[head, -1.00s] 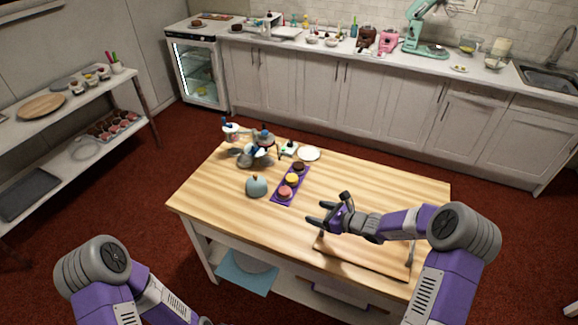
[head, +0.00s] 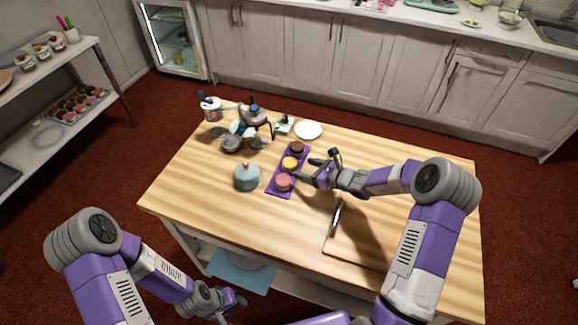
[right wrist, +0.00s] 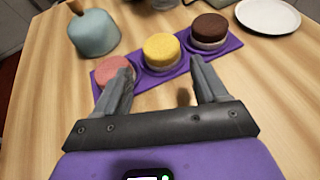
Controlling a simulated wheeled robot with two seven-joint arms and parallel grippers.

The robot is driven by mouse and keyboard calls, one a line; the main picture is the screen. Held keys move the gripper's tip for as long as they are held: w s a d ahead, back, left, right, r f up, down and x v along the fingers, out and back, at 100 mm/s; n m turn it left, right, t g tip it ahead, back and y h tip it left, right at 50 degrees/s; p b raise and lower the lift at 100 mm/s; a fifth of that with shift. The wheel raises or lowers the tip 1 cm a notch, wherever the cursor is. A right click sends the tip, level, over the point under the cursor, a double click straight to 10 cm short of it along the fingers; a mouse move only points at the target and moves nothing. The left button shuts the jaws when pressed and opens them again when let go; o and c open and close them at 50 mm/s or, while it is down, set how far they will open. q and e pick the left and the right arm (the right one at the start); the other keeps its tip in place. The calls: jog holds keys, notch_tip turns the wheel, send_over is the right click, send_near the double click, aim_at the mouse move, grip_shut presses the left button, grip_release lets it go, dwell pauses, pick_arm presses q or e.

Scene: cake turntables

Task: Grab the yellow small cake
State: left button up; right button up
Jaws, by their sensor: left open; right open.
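The yellow small cake (head: 290,163) sits in the middle of a purple tray (head: 274,191) on the wooden table, between a pink cake (head: 283,182) and a brown cake (head: 297,148). In the right wrist view the yellow cake (right wrist: 161,49) is ahead of and between the fingertips. My right gripper (head: 310,170) is open and empty, just right of the tray; its fingers also show in the right wrist view (right wrist: 160,70). One finger overlaps the pink cake (right wrist: 112,68) there. My left gripper (head: 232,303) is low, in front of the table, away from the cakes.
A light blue dome with a knob (head: 247,177) stands left of the tray. A white plate (head: 308,130) lies behind it. Stands and utensils (head: 237,130) crowd the table's back left. The table's left front is clear.

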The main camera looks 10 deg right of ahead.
aim_at(295, 165)
jog(key=shift+w+a+f, duration=0.15)
jog(key=shift+w+a, duration=0.2)
jog(key=shift+a, duration=0.05)
jog(key=b+x, duration=0.1)
jog(key=x, duration=0.4)
jog(key=shift+w+f, duration=0.1)
jog(key=shift+w, duration=0.3)
jog(key=shift+a+f, duration=0.1)
jog(key=c, duration=0.8)
